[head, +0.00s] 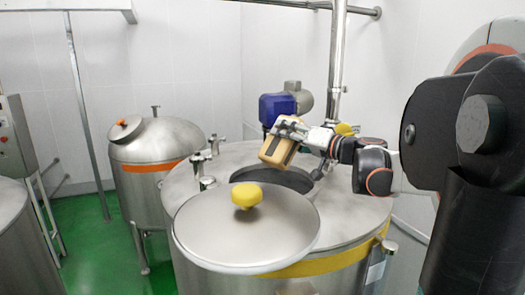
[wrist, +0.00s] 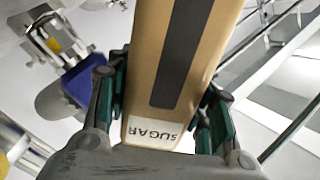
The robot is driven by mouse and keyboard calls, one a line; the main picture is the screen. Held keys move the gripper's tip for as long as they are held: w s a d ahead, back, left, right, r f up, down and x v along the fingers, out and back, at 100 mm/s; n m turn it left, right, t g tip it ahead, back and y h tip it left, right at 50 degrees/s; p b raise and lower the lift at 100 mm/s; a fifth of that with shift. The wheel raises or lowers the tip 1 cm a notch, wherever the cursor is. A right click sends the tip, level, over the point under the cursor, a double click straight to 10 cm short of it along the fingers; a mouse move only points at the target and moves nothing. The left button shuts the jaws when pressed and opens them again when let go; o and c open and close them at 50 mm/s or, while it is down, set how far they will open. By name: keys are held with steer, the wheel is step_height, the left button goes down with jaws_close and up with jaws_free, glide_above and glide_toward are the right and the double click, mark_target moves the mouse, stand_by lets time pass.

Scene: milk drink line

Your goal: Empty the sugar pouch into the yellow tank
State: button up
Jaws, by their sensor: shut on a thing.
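My gripper (head: 290,130) is shut on the sugar pouch (head: 278,152), a tan pack with a dark stripe. The pouch is tilted and held above the dark round opening (head: 285,180) of the yellow tank (head: 345,262), a steel tank with a yellow band. The tank's lid (head: 220,220), with a yellow knob, is swung toward the front, off the opening. In the wrist view the pouch (wrist: 205,35) sits between both fingers of my gripper (wrist: 165,105), its white SUGAR label facing the camera. The pouch's far end is out of that view. I cannot see any sugar flowing.
A blue motor (head: 277,107) and a vertical pipe (head: 337,65) rise behind the opening. Metal clamps (head: 208,165) stand on the tank top at left. An orange-banded tank (head: 150,160) stands behind left. Green floor shows between the tanks.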

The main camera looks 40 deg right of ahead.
steer(key=n, duration=0.2)
steer(key=r+n, duration=0.1)
steer(key=n, duration=0.2)
steer(key=shift+r, duration=0.1)
steer(key=shift+r+n, duration=0.2)
steer(key=shift+n, duration=0.75)
steer(key=shift+r+n, duration=0.15)
steer(key=shift+n, duration=0.8)
